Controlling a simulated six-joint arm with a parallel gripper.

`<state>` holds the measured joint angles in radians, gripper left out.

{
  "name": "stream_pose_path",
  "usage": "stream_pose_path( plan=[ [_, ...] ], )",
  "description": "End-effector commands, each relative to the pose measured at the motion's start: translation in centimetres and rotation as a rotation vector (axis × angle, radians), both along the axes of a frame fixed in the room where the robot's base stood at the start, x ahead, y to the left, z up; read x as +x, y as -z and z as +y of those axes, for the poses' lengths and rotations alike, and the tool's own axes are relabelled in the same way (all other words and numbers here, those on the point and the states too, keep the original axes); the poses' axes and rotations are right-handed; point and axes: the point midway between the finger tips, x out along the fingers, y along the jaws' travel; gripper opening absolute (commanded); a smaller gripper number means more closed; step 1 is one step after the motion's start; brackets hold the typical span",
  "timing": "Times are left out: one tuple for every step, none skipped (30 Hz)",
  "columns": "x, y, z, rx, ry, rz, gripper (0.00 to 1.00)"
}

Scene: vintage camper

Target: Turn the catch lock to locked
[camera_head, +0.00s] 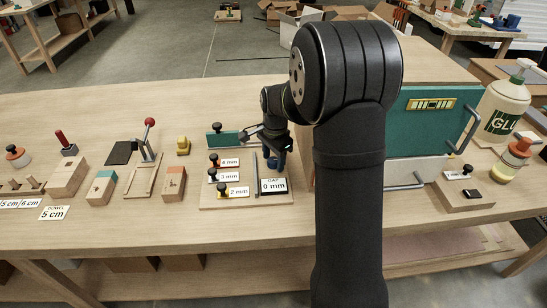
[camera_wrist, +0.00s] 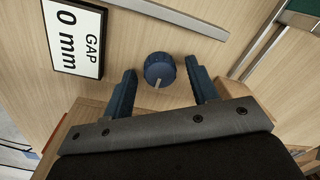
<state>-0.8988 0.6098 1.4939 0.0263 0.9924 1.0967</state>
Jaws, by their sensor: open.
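A round blue knob (camera_wrist: 158,68) with a pale pointer mark stands on the light wood board in the wrist view. It may be the catch lock, but no locked or unlocked label is readable beside it. My gripper (camera_wrist: 161,75) is open, with one blue finger on each side of the knob and a visible gap to each. Nothing is held. In the head view my gripper (camera_head: 274,158) is over the right part of the gauge board (camera_head: 225,203), just behind the "GAP 0 mm" sign (camera_head: 273,186); my arm partly blocks the view there.
Black-knobbed pieces labelled 4, 3 and 2 mm (camera_head: 236,191) sit left of a grey metal bar (camera_head: 254,175). A green-faced case (camera_head: 417,120) with metal handles stands right of my arm. A small block (camera_head: 464,192) and glue bottle (camera_head: 497,108) are further right.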

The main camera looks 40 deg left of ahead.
Motion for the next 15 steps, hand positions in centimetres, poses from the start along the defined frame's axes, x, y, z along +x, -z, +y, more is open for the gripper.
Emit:
stream_pose_path(
  plan=[
    [0.0,0.0,0.0,0.0,0.0,0.0,0.54],
    [0.0,0.0,0.0,0.0,0.0,0.0,0.54],
    [0.0,-0.2,0.0,0.0,0.0,0.0,0.54],
    [0.0,-0.4,0.0,0.001,0.0,0.0,0.54],
    [0.0,-0.6,0.0,0.001,0.0,-0.001,0.54],
    [0.0,-1.1,0.0,0.001,0.0,-0.001,0.54],
    [0.0,-1.5,0.0,0.002,0.0,-0.001,0.54],
    [0.0,-2.1,0.0,0.003,0.0,-0.003,0.54],
    [0.0,-2.8,-0.1,0.003,0.0,-0.003,0.54],
    [0.0,-3.5,-0.1,0.003,0.0,-0.003,0.54],
    [0.0,-4.2,-0.1,0.003,0.0,-0.003,0.54],
    [0.0,-5.2,-0.2,0.004,0.0,-0.003,0.54],
    [0.0,-5.9,-0.2,0.004,0.0,-0.003,0.54],
    [0.0,-6.7,-0.3,0.004,0.0,-0.003,0.54],
    [0.0,-7.7,-0.3,0.003,0.0,-0.003,0.54]
  ],
)
